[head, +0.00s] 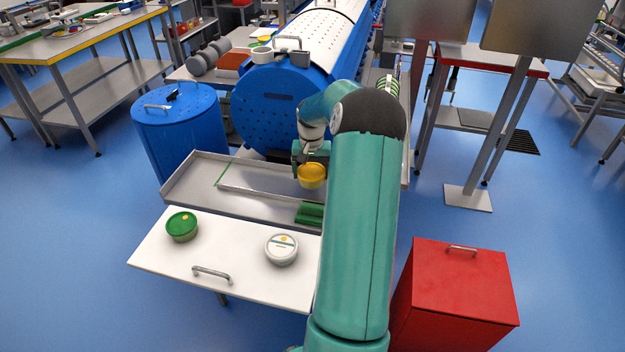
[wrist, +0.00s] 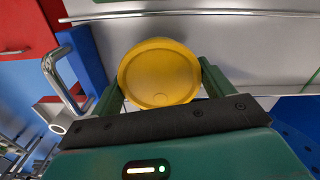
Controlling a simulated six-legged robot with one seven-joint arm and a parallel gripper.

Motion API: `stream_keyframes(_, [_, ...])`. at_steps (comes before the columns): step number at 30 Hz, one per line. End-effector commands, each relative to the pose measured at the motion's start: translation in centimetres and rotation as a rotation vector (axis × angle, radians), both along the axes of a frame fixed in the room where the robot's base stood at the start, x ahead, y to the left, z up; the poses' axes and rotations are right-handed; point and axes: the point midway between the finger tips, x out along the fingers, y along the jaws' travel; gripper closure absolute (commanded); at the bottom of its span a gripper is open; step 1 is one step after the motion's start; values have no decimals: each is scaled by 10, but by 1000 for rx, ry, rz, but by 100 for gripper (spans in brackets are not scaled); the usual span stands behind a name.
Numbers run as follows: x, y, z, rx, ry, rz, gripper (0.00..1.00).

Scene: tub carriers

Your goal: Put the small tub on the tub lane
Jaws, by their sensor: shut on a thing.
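A small yellow tub (head: 312,177) is between the fingers of my gripper (head: 311,166), which is shut on it. The tub is over the right part of a grey metal tray with raised edges (head: 180,190), which looks like the tub lane. In the wrist view, the round yellow tub (wrist: 160,75) sits between the two green fingers, its flat round face towards the camera. I cannot tell whether the tub touches the tray. My arm hides the tray's right end.
A white board (head: 230,252) in front of the tray holds a green tub (head: 182,226) and a white tub (head: 281,249). A green block (head: 309,213) lies at the tray's right. A blue drum (head: 280,105) stands behind, and a red box (head: 462,285) at right.

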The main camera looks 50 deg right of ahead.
Motion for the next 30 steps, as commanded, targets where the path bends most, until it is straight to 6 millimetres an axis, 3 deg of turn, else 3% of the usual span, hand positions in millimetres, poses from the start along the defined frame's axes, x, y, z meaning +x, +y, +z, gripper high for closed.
stream_keyframes(5, [2, -9, -10, 0, -1, 0, 48])
stream_keyframes(12, [2, -10, -41, 1, -1, 1, 48])
stream_keyframes(23, [3, -10, -44, -1, -1, 1, 48])
stream_keyframes(24, [3, -10, -45, -1, -1, 0, 18])
stream_keyframes(27, [3, -10, -45, -1, -1, 0, 0])
stream_keyframes(30, [3, -10, -45, -1, -1, 0, 0])
